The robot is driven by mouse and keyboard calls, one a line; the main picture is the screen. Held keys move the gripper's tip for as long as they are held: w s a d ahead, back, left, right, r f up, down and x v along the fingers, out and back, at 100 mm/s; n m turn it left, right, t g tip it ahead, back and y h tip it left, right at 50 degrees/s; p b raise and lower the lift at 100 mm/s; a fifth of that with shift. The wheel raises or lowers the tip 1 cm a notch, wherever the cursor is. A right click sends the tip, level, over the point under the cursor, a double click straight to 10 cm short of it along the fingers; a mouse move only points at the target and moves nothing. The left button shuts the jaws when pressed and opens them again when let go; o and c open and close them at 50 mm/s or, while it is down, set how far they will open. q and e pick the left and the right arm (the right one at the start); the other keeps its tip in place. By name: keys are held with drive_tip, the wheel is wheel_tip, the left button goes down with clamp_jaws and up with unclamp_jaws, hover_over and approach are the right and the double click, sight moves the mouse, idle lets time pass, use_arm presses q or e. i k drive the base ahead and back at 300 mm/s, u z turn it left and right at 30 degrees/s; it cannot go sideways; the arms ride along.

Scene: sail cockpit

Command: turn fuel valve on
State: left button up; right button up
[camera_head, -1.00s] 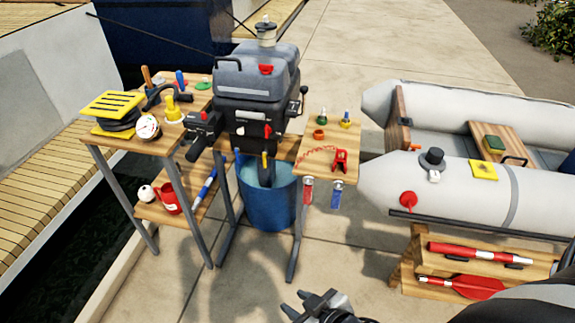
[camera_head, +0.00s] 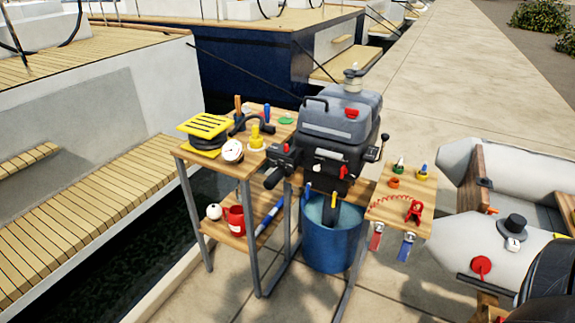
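The grey and black outboard motor (camera_head: 335,128) stands upright on its wooden stand, with its lower end in a blue bucket (camera_head: 332,245). A small red lever (camera_head: 343,172) shows on the lower front of the motor, beside a white label strip (camera_head: 326,154). A red latch (camera_head: 352,113) sits higher on the cowl. Which of these is the fuel valve, and how it is set, is too small to tell. Neither of my grippers shows in the head view.
A table (camera_head: 185,152) left of the motor holds a yellow-slatted item (camera_head: 203,125), a gauge (camera_head: 232,150) and tools. A small side shelf (camera_head: 388,212) right of it holds a red clip (camera_head: 414,210). A grey inflatable boat (camera_head: 478,242) lies at right. Pavement in front is clear.

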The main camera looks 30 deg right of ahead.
sight(343, 171)
drive_tip(key=z, duration=0.2)
drive_tip(key=i, duration=1.05)
drive_tip(key=z, duration=0.8)
